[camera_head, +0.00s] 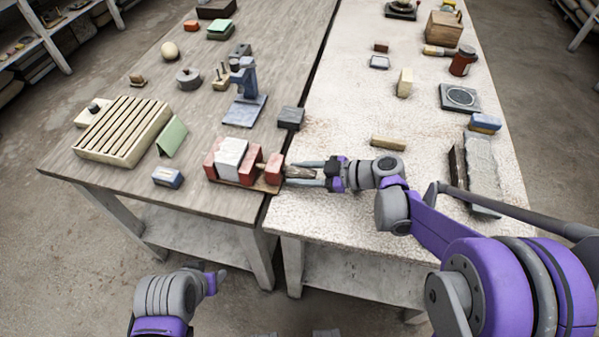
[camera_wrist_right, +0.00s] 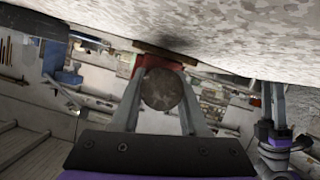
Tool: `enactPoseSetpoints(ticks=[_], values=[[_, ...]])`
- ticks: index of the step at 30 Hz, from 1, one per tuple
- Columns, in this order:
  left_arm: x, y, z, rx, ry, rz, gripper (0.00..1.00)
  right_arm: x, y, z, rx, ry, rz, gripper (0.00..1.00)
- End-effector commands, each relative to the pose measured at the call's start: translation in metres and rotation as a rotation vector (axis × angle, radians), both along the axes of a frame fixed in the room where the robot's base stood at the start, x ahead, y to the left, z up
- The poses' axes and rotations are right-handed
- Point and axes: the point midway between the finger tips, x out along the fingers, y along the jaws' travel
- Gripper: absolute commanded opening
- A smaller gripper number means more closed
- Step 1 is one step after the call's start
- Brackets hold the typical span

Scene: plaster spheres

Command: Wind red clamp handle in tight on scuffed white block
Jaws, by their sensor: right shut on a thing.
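The clamp (camera_head: 253,162) with red jaws stands on a wooden base at the front right corner of the left table. The scuffed white block (camera_head: 230,157) sits upright between its red jaws. The clamp's handle side faces right, with a red piece (camera_head: 274,168) at the screw. My right gripper (camera_head: 290,172) is shut on the brownish handle there. In the right wrist view, the handle's round brown end (camera_wrist_right: 162,88) lies between the fingers, with red clamp parts (camera_wrist_right: 160,62) behind it. My left gripper (camera_head: 213,283) is low in front of the tables; its fingers are hidden.
A gap separates the left wooden table from the right pale table (camera_head: 340,130). A blue stand (camera_head: 246,95) and a grey block (camera_head: 290,117) are behind the clamp. A yellowish bar (camera_head: 388,143) lies behind my right arm.

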Motion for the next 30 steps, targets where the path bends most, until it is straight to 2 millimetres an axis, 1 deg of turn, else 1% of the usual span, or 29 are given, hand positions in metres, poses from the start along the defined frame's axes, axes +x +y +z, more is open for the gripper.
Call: enactPoseSetpoints(ticks=[9, 23, 24, 29, 30], values=[[-0.0001, 0.0000, -0.0005, 0.000, 0.000, 0.000, 0.50, 0.0003, -0.0004, 0.0004, 0.036, 0.106, 0.001, 0.00], [0.0000, 0.0000, -0.0004, 0.000, 0.000, 0.000, 0.50, 0.0005, -0.0004, 0.0007, 0.041, 0.123, -0.001, 0.00], [0.0000, 0.0000, -0.0004, 0.000, 0.000, 0.000, 0.50, 0.0005, -0.0004, 0.0007, 0.041, 0.123, -0.001, 0.45], [-0.0001, 0.0000, -0.0005, 0.000, 0.000, 0.000, 0.50, 0.0004, -0.0003, 0.0004, 0.041, 0.122, -0.001, 0.74], [-0.0001, 0.0000, -0.0005, 0.000, 0.000, 0.000, 0.50, 0.0003, -0.0003, 0.0004, 0.041, 0.122, -0.001, 0.74]])
